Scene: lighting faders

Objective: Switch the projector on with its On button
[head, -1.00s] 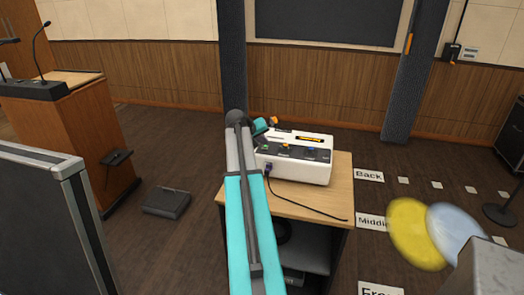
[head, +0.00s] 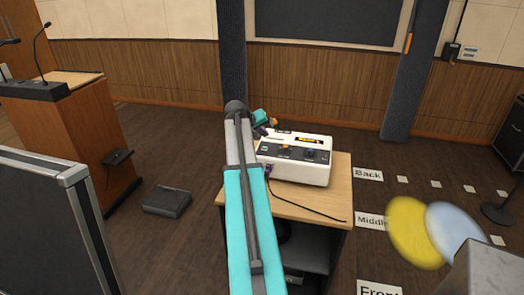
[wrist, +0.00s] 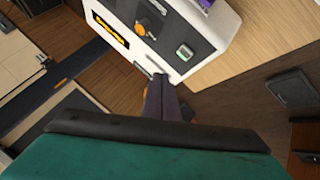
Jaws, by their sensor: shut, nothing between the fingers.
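A white box-shaped unit (head: 300,174) with dark control panels sits on a small wooden table; I take it for the projector or its control box. Its top carries a small green part (head: 264,149), an orange-marked knob (head: 284,147) and an orange lit display (head: 308,139). In the wrist view I see the green part (wrist: 185,52), the knob (wrist: 147,27) and the display (wrist: 110,31). My gripper (head: 267,130) is at the unit's back left corner. Its dark purple fingers (wrist: 159,84) are shut and empty, tips close to the unit's edge; contact is unclear. No On label is legible.
A dark cable (head: 305,208) runs across the wooden table (head: 340,190). A lectern (head: 70,130) with a microphone stands left, and a dark panel (head: 45,225) is in front of it. Yellow and pale blue discs (head: 420,232) are at the right.

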